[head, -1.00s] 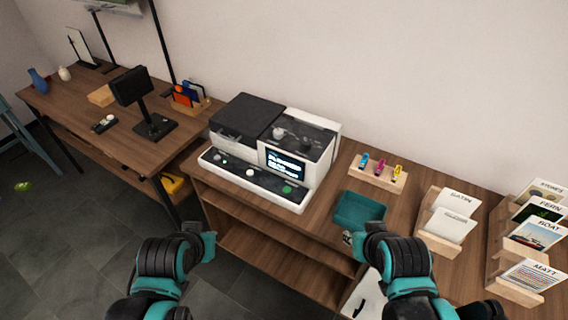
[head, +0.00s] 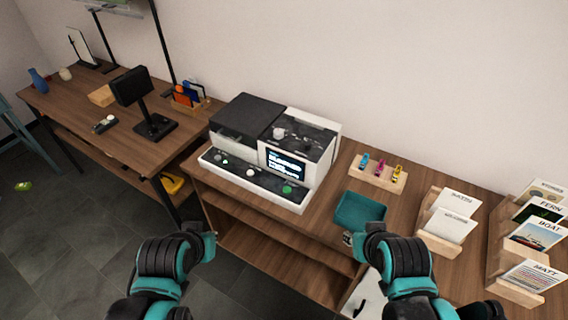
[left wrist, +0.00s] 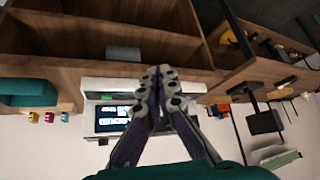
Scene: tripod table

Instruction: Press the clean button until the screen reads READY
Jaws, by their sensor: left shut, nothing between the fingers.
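A white and black machine (head: 262,192) stands on the wooden table, with a lit dark screen (head: 285,165) on its front. The screen's text is too small to read. Its front ledge carries a white round button (head: 250,172), a green button (head: 287,189) and smaller controls at the left; I cannot tell which one is the clean button. My left gripper (head: 212,238) is in front of and below the machine, apart from it. In the left wrist view its fingers (left wrist: 158,88) are shut and empty, overlapping the machine's front. My right gripper (head: 348,238) is mostly hidden by its arm, near the teal tray.
The teal tray (head: 360,209) and a wooden block with several coloured pegs (head: 378,176) lie right of the machine. Card racks (head: 445,221) stand further right. A desk with a black monitor stand (head: 155,127) is at the left. Shelves lie below the machine.

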